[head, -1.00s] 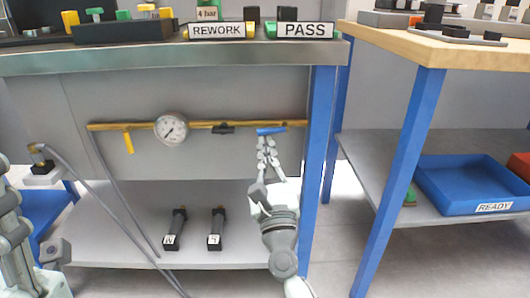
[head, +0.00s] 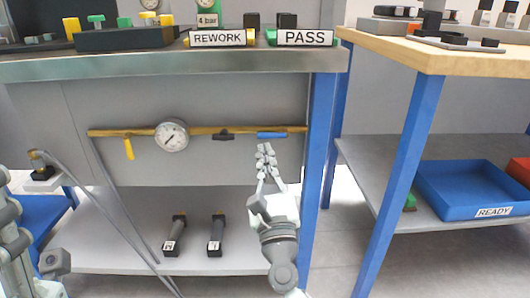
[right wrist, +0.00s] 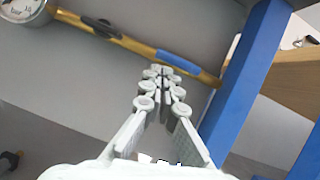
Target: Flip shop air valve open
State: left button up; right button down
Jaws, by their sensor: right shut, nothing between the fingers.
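A brass pipe (head: 195,130) runs across the bench's back panel and carries a round pressure gauge (head: 171,136). A blue valve handle (head: 271,135) near its right end lies along the pipe. It also shows in the right wrist view (right wrist: 180,61), in line with the pipe. A black handle (head: 223,136) lies along the pipe too, and a yellow handle (head: 128,148) hangs down. My right gripper (head: 266,148) is shut and empty just below the blue handle, with a small gap. Its tips (right wrist: 162,72) sit close below the handle in the wrist view.
The blue bench leg (head: 318,150) stands close right of my right gripper. The benchtop edge (head: 170,62) overhangs above. The lower shelf (head: 120,235) holds two dark cylinders (head: 175,236). A hose (head: 100,210) crosses at left.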

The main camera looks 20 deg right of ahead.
jog(key=v, duration=1.1)
